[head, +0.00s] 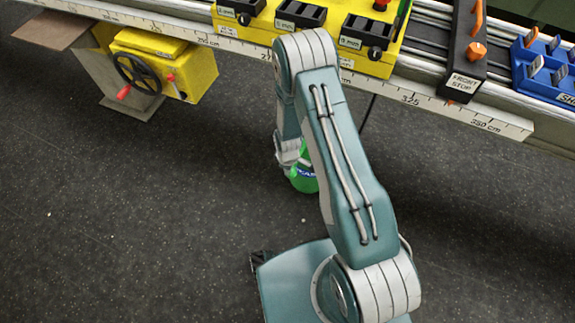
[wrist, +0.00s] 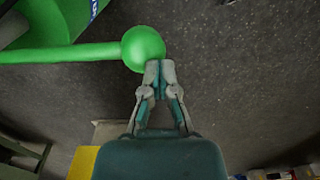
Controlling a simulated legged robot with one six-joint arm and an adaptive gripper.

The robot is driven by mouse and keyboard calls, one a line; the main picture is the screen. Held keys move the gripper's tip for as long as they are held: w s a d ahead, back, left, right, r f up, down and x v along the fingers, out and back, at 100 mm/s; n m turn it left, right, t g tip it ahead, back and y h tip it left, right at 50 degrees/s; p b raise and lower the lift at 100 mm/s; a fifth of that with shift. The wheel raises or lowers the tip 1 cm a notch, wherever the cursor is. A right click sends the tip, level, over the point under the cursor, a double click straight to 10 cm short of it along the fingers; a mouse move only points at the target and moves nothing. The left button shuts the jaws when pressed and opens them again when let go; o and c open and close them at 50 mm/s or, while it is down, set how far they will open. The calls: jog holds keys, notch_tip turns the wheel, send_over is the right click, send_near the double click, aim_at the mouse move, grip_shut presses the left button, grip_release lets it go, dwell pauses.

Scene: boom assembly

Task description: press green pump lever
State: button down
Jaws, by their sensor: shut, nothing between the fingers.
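The green pump (head: 304,177) stands on the floor below the rail, mostly hidden behind my arm in the head view. In the wrist view its green body (wrist: 35,25) is at the upper left. Its green lever (wrist: 70,53) reaches right and ends in a round knob (wrist: 143,48). My gripper (wrist: 159,68) is shut and empty, with its fingertips right at the lower right edge of the knob. I cannot tell whether they touch it. In the head view the fingertips are hidden behind my arm.
A rail with a ruler (head: 410,98) runs across the top, carrying a yellow block (head: 375,62), a black front stop (head: 463,75) and a blue tray (head: 545,75). A yellow box with a handwheel (head: 137,72) hangs at the left. The dark floor at the left is clear.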

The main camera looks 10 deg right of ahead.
notch_tip(320, 180, up, 12)
jog(key=s+a, duration=0.1)
jog(key=s, duration=0.1)
jog(key=shift+s+a+r, duration=0.25)
jog(key=shift+s+a, duration=0.15)
dwell(0.5)
